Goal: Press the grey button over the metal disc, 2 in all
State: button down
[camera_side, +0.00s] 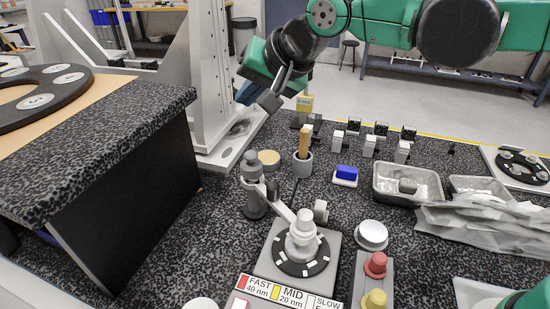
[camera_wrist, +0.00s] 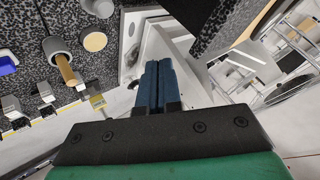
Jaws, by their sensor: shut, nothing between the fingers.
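A pale grey rounded knob (camera_side: 305,222) stands upright over a dark round disc (camera_side: 283,262) with light marks, on a grey base. A shiny pale round disc (camera_side: 371,235) sits to its right; I cannot tell which of these is the metal disc with the button. My gripper (camera_side: 262,98) is up at the back, left of centre, far from both and touching nothing. In the wrist view its two dark blue fingers (camera_wrist: 158,84) are together and empty. Neither disc is recognisable in the wrist view.
A red knob (camera_side: 375,264) and a yellow knob (camera_side: 374,300) stand at the front right. A dark grey post (camera_side: 254,185) with a linkage rises behind the dark disc. A cup (camera_side: 302,164) holds a wooden handle. Metal trays (camera_side: 405,168) lie right; a tall pale frame (camera_side: 208,90) stands left.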

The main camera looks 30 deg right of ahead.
aim_at(253, 156)
jog(key=shift+r, duration=0.95)
jog(key=shift+f, duration=4.45)
jog(key=shift+f, duration=0.4)
jog(key=shift+f, duration=0.55)
jog(key=shift+r, duration=1)
